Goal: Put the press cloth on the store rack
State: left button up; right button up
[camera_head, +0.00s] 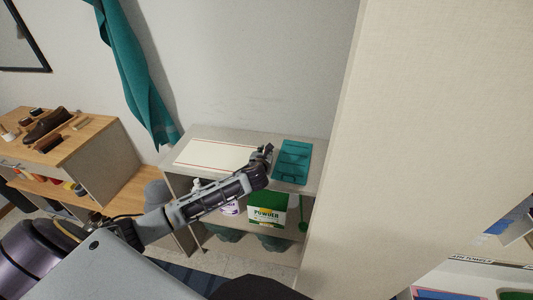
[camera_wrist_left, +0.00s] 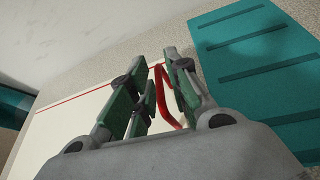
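A flat white cloth with a thin red border line (camera_head: 215,155), which looks like the press cloth, lies on the top of a low grey shelf unit (camera_head: 310,133). In the left wrist view the cloth (camera_wrist_left: 65,130) lies under and left of the fingers. My left gripper (camera_head: 266,152) is over the cloth's right end. In the wrist view its fingers (camera_wrist_left: 154,68) are apart, with a red loop (camera_wrist_left: 160,95) standing between them. I cannot tell whether either finger touches the loop. My right gripper is out of view. No label marks the store rack.
A teal ribbed mat or tray (camera_head: 292,160) lies right of the cloth. A powder box (camera_head: 268,208) stands on the shelf below. A teal cloth (camera_head: 133,75) hangs on the wall. A wooden bench (camera_head: 95,135) holds shoe items. A beige panel (camera_head: 425,130) closes off the right.

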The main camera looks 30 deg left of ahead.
pick_arm(q)
jog(key=shift+o, duration=0.2)
jog(key=shift+r, duration=0.1)
jog(key=shift+r, duration=0.15)
jog(key=v, duration=1.2)
dwell(0.4)
dwell(0.5)
